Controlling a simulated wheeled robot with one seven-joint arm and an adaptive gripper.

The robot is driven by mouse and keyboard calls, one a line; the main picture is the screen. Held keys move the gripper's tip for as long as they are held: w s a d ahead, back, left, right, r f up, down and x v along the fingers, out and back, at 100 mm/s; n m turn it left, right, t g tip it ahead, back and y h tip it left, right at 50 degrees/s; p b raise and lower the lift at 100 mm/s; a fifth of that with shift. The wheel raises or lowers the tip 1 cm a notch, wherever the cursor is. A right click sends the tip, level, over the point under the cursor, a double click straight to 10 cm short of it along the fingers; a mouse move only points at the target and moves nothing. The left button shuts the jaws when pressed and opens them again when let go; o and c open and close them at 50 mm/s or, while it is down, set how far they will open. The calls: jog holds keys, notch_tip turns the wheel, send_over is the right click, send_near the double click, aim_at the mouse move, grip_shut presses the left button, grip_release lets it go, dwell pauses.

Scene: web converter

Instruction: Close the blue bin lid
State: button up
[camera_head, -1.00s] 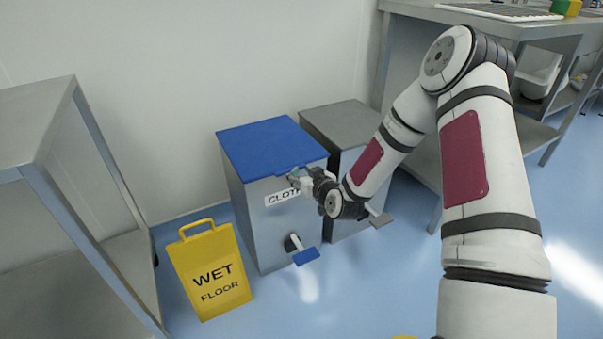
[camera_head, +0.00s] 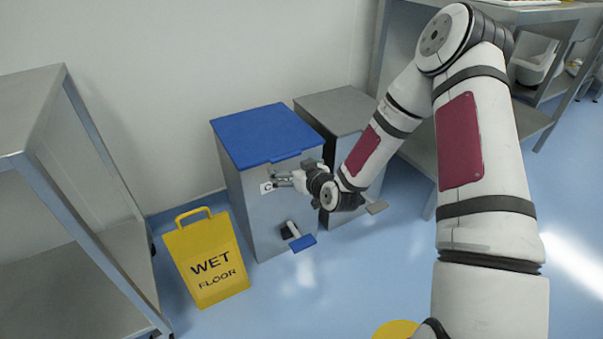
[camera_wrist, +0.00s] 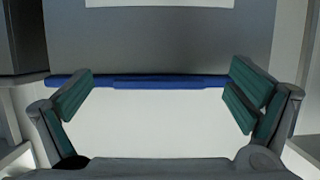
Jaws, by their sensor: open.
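The blue bin lid (camera_head: 262,134) lies flat across the top of a grey metal bin (camera_head: 270,225), with no gap visible under it. Its front edge shows as a thin blue strip (camera_wrist: 165,81) in the wrist view. My gripper (camera_head: 279,180) is in front of the bin's upper front face, just below the lid's front edge, and covers most of the white label. In the wrist view my gripper (camera_wrist: 160,95) is wide open with nothing between its fingers. I cannot tell whether a fingertip touches the bin. The bin's blue pedal (camera_head: 303,242) sticks out low at the front.
A grey-lidded bin (camera_head: 340,110) stands close on the right. A yellow wet floor sign (camera_head: 208,262) stands at the left front. Steel shelving (camera_head: 95,195) is at the far left, and a steel bench is at the right.

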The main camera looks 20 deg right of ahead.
jog(key=v, duration=1)
jog(key=shift+s, duration=0.1)
jog(key=s+d+r+g+h, duration=0.2)
jog(key=s+r+g+h, duration=0.2)
jog(key=s+r+g, duration=0.75)
jog(key=s+a+r+m+g, duration=0.1)
jog(key=s+r, duration=0.3)
jog(key=s, duration=0.5)
jog(key=s+a+r+m+y+p, duration=0.1)
jog(key=s+a+r, duration=0.15)
jog(key=s, duration=0.75)
jog(key=s+r+g, duration=0.1)
jog(key=s+r, duration=0.3)
jog(key=s, duration=0.5)
notch_tip(320, 180, up, 40)
jog(key=t+p, duration=0.4)
jog(key=p, duration=3.4)
jog(key=shift+s, duration=0.2)
